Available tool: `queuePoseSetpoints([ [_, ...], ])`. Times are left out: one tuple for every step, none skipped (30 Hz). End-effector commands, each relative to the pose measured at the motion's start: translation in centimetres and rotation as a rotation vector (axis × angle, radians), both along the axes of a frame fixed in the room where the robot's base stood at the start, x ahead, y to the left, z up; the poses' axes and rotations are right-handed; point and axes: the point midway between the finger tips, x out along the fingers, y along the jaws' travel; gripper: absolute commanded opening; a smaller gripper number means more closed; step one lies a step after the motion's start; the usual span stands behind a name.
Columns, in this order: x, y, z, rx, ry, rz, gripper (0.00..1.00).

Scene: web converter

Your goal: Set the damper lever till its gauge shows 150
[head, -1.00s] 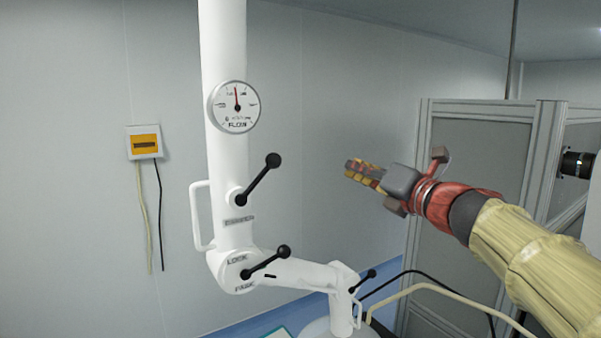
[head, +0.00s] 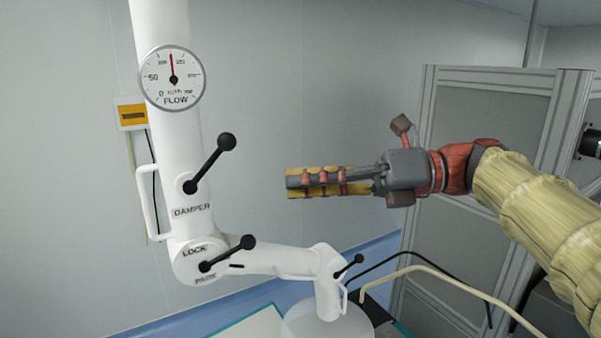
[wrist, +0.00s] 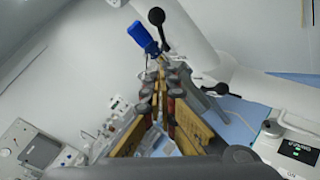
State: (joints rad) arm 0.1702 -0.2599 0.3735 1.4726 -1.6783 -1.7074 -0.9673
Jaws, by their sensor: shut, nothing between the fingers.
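The damper lever (head: 211,161) is a black arm with a round knob, on the white column above the DAMPER label. It tilts up to the right. The FLOW gauge (head: 172,78) is a round white dial higher on the column, its red needle pointing nearly straight up; its small figures are hard to read. My gripper (head: 288,184) is shut and empty, to the right of the damper lever and apart from it, pointing left. In the wrist view the gripper's fingers (wrist: 160,85) come together, with a black knob beyond them; I cannot tell which lever it belongs to.
A second black lever (head: 228,254) sits below by the LOCK label. A third, smaller lever (head: 348,266) is on the jointed white arm. A white handle (head: 148,203) is left of the column. A grey framed panel (head: 480,190) stands behind my arm.

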Motion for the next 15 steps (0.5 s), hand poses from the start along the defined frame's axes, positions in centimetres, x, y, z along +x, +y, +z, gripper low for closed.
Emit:
queuePoseSetpoints([
  [-0.2,1.1,0.2,0.0,-0.001,0.005,0.0],
  [-0.2,1.7,0.1,0.0,-0.002,0.006,0.0],
  [-0.2,2.5,0.1,0.0,-0.002,0.005,0.0],
  [-0.1,3.1,0.0,0.0,-0.002,0.006,0.0],
  [-0.1,3.7,-0.1,0.0,-0.002,0.005,0.0],
  [-0.1,4.5,-0.2,0.0,-0.002,0.006,0.0],
  [0.0,5.1,-0.2,0.0,-0.002,0.005,0.0],
  [0.0,5.7,-0.3,0.0,-0.001,0.005,0.0],
  [0.1,6.4,-0.4,0.0,-0.002,0.004,0.0],
  [0.1,6.9,-0.4,0.0,-0.001,0.005,0.0],
  [0.1,7.4,-0.5,-0.001,-0.001,0.004,0.0],
  [0.4,7.9,-0.1,0.0,-0.002,0.003,0.0],
  [0.7,8.2,0.2,-0.001,-0.003,0.003,0.0],
  [0.9,8.5,0.4,0.0,-0.003,0.002,0.0],
  [1.1,8.9,0.7,0.0,-0.003,0.002,0.0],
])
